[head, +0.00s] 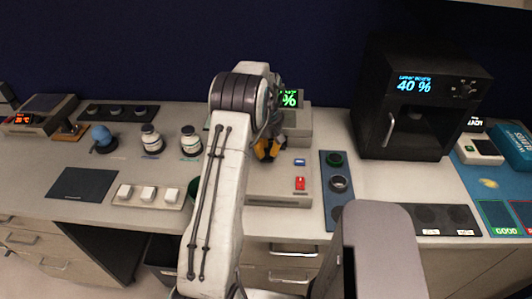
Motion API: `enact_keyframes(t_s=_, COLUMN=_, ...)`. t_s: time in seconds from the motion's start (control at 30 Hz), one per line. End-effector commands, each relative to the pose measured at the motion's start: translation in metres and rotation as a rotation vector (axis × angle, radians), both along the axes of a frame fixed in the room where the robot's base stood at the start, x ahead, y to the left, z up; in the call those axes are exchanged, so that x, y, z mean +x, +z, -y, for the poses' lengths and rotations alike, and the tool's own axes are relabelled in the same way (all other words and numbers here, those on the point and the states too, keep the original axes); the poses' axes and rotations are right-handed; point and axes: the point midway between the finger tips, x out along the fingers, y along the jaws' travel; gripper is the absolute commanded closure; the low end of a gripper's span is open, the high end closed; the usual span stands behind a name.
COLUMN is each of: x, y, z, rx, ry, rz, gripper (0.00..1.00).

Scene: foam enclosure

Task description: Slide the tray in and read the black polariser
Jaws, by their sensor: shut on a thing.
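My gripper (268,149), with orange fingertips, is over the pale instrument (280,185) at the middle of the bench. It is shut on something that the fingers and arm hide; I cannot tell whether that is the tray. The instrument has a green lit display (289,98) ending in a percent sign, partly covered by my arm. A blue button (299,162) and a red button (300,184) are on its right side. A blue rack (328,203) beside it holds a green-rimmed ring (335,159) and a grey-rimmed ring (338,183). I cannot make out the black polariser.
A black oven-like box (421,105) reading 40 % stands at the back right. Two white-capped jars (151,139) (191,141), a blue-topped item (102,138) and a strip with white blocks (148,194) are at left. A dark mat (83,184) lies in front.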

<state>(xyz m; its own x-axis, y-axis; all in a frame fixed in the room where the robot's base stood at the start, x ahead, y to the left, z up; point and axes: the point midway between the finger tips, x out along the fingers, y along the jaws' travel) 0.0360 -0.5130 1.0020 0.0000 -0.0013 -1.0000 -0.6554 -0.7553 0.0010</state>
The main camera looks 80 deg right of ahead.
Motion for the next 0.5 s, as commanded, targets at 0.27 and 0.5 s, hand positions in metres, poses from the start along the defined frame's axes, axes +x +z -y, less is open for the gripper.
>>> enact_keyframes(t_s=0.27, x=0.0002, y=-0.0030, z=0.0008, rx=0.005, ry=0.000, rz=0.000, gripper=1.00)
enact_keyframes(t_s=0.5, x=0.0002, y=-0.0027, z=0.0008, rx=0.004, ry=0.000, rz=0.000, gripper=0.64)
